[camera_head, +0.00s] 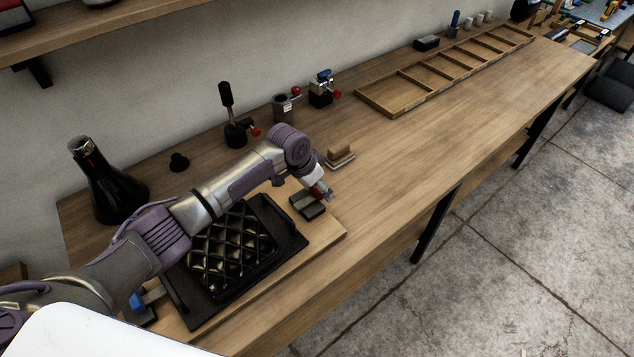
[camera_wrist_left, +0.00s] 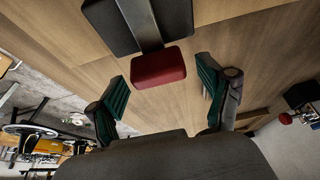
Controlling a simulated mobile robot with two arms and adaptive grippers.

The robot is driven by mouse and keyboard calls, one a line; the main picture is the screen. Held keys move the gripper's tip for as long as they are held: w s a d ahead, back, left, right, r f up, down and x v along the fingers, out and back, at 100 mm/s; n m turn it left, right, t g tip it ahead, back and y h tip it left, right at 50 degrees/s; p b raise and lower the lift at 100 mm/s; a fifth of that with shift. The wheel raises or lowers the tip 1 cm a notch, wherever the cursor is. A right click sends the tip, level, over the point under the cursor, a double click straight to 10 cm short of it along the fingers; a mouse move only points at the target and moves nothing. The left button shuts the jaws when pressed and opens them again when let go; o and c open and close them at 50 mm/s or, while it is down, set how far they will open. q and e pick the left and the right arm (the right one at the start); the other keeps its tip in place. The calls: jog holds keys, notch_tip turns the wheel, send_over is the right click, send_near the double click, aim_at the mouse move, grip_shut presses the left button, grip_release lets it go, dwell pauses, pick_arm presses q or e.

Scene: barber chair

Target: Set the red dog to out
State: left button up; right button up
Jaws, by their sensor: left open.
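The red dog (camera_wrist_left: 158,68) shows in the left wrist view as a red block on the end of a grey metal bar. The bar runs over a dark block (camera_wrist_left: 112,27). In the head view this dark block (camera_head: 307,206) sits at the right end of a wooden board (camera_head: 325,238); my arm partly covers this spot. My left gripper (camera_wrist_left: 165,97) is open and empty. Its two green-padded fingers stand apart on either side of the red dog's end, with gaps on both sides. In the head view the gripper (camera_head: 323,190) points down beside the dark block. My right gripper is not in view.
A black tray with a quilted pad (camera_head: 232,250) lies on the board. A blue piece (camera_head: 136,300) is at its lower left.

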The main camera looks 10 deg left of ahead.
aim_at(305, 201)
pick_arm(q)
jog(key=v, duration=1.2)
jog(key=shift+w+d, duration=0.1)
